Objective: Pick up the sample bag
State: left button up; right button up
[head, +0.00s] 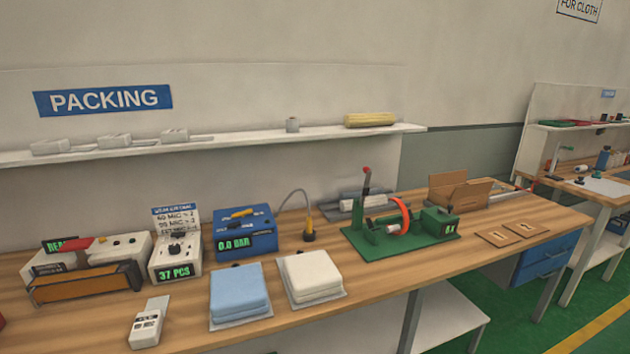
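No object is clearly labelled as the sample bag. A light blue padded square (239,291) lies flat near the front edge of the workbench, on what looks like a thin clear sheet or bag. A white padded square (311,275) lies just to its right on a similar sheet. The two are apart, and nothing covers them. I cannot tell which one is the sample bag. Neither my left nor my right gripper shows in the head view.
The wooden workbench (350,296) carries a white counter (176,257), a blue gauge box (245,233), a green machine (402,233), a cardboard box (459,193) and a small white device (148,323). A shelf (240,137) hangs behind. Bare wood lies right of the white square.

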aim_at(146, 332)
jog(key=j+u, duration=0.2)
jog(key=u, duration=0.95)
